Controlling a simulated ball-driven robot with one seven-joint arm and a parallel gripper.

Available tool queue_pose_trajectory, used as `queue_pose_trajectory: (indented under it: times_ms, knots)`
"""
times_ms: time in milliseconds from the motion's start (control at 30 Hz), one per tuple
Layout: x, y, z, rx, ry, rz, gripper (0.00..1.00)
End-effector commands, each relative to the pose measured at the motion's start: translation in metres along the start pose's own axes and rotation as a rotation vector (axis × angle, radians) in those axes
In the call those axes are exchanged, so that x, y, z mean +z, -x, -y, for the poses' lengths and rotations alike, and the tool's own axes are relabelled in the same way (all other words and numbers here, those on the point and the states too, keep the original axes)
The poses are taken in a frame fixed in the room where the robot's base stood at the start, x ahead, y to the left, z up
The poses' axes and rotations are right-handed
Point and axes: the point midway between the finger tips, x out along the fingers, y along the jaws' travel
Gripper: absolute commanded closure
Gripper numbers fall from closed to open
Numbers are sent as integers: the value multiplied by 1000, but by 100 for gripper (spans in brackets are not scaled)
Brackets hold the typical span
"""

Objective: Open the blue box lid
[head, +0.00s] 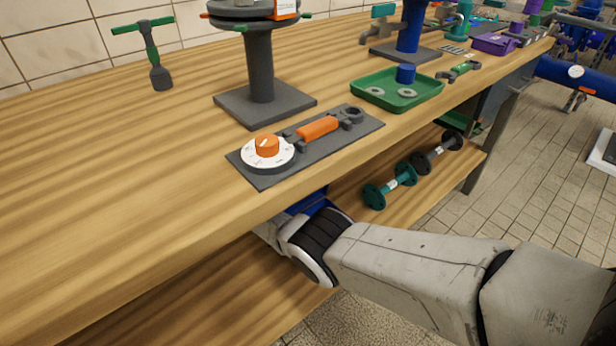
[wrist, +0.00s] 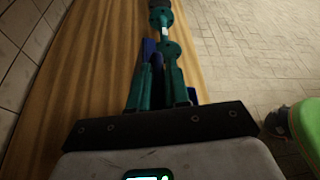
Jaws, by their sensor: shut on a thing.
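A dark blue part, which looks like the blue box (head: 308,203), shows in the head view on the lower shelf, just under the bench edge. My wrist and the bench top hide most of it. In the wrist view a narrow dark blue piece (wrist: 149,48) stands at the fingertips, likely part of the lid. My gripper (wrist: 158,72) has teal fingers closed on this blue piece. How far the lid is raised cannot be told. The fingers are hidden in the head view.
A teal flanged pipe piece (head: 390,186) lies on the lower shelf, close ahead of my fingers, with a dark one (head: 437,153) beyond it. The bench top (head: 130,180) overhangs the shelf. Above are a dark plate with an orange knob (head: 267,146) and a green tray (head: 398,90). Tiled floor lies right.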

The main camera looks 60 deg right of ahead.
Motion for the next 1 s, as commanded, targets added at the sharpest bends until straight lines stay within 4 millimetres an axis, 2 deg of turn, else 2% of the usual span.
queue_pose_trajectory:
  times_ms: [867, 900, 1000]
  knots:
    - [0, 0, 0, 0, -1, 0, 100]
    - [0, 0, 0, 0, -1, 0, 83]
    - [0, 0, 0, 0, -1, 0, 77]
